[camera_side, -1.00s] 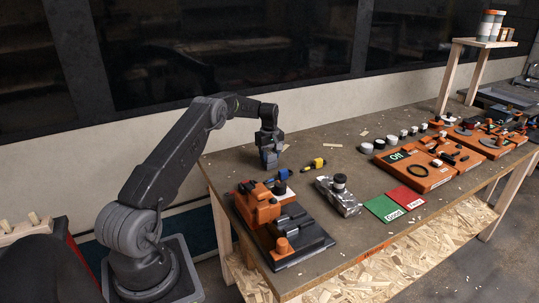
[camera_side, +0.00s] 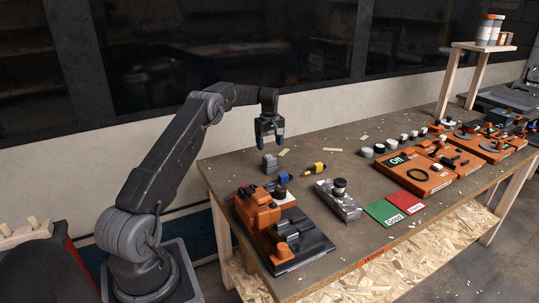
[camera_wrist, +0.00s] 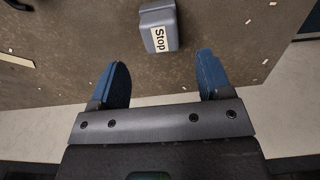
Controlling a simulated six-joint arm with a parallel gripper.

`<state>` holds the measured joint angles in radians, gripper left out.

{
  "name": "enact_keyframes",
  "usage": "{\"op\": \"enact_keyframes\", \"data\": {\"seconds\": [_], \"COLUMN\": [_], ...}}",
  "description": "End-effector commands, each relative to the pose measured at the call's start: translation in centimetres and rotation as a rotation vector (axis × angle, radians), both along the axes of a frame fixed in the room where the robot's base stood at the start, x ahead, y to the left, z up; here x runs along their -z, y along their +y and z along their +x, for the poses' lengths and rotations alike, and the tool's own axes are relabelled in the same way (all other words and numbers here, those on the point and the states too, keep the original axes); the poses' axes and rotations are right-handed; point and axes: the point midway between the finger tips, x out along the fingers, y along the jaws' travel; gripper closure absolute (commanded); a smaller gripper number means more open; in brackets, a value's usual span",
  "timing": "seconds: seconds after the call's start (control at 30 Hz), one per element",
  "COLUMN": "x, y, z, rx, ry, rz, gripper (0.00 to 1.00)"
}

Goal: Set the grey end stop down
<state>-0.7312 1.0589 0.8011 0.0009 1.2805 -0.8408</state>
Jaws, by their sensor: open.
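The grey end stop (camera_side: 270,164) stands on the brown table near its back left edge. In the wrist view the end stop (camera_wrist: 160,24) shows a cream label reading "Stop", ahead of the fingertips and between their lines. My gripper (camera_side: 269,138) is open and empty, raised above the end stop and apart from it. Its two blue-tipped fingers (camera_wrist: 162,72) are spread wide in the wrist view, with only table and floor between them.
A blue part (camera_side: 284,178) and a yellow part (camera_side: 314,169) lie near the end stop. An orange and dark fixture (camera_side: 262,212) fills the front left. A silver block (camera_side: 338,203) and green (camera_side: 384,213) and red (camera_side: 405,199) plates lie to the right.

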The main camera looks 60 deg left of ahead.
Motion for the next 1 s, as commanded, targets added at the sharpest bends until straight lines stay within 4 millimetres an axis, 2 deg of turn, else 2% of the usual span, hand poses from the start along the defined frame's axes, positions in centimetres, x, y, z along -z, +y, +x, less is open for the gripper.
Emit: {"op": "enact_keyframes", "data": {"seconds": [0.03,0.1,0.33,0.47,0.57,0.67,0.77,0.87,1.0], "x": [-1.2,-2.4,-4.9,-6.8,-9.8,-13.5,-16.9,-19.7,-22.4], "y": [0.1,0.0,0.0,-1.5,-4.5,-9.1,-14.0,-18.9,-25.3], "z": [0.1,0.0,0.0,0.4,0.9,0.9,-0.1,-1.9,-5.7], "rx": [0.000,0.000,0.002,0.045,0.137,0.270,0.412,0.555,0.751], "ry": [-0.004,-0.002,-0.001,-0.012,-0.035,-0.066,-0.098,-0.131,-0.179], "rz": [0.003,0.002,0.001,0.010,0.031,0.059,0.090,0.121,0.167], "gripper": [0.28,0.28,0.28,0.28,0.28,0.28,0.28,0.28,0.28]}}
